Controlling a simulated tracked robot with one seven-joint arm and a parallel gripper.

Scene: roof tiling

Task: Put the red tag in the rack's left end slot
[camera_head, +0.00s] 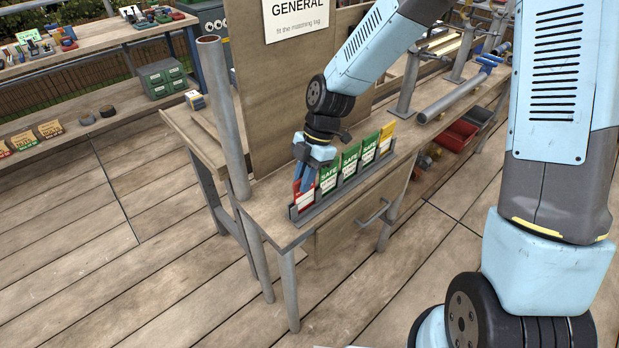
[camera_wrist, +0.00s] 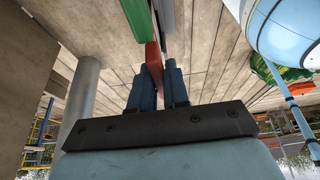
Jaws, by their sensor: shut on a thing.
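The rack (camera_head: 318,209) is a grey holder on the wooden bench, with a row of tags standing upright in it. The red tag (camera_head: 304,201) is at the rack's left end in the head view, low against the rack. My gripper (camera_head: 307,180) comes down from above and is shut on the red tag. In the wrist view the red tag (camera_wrist: 153,60) shows edge-on between my gripper's fingers (camera_wrist: 158,85). Green SAFE tags (camera_head: 329,174) stand directly to its right, then a yellow tag (camera_head: 386,138). The red tag's lower edge is hidden, so I cannot tell how deep it sits.
An upright pipe (camera_head: 222,115) stands at the bench's left corner. A tall wooden panel (camera_head: 292,95) with a GENERAL sign (camera_head: 297,15) rises behind the rack. A horizontal grey pipe (camera_head: 452,98) lies further right. The bench top in front of the rack's left end is clear.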

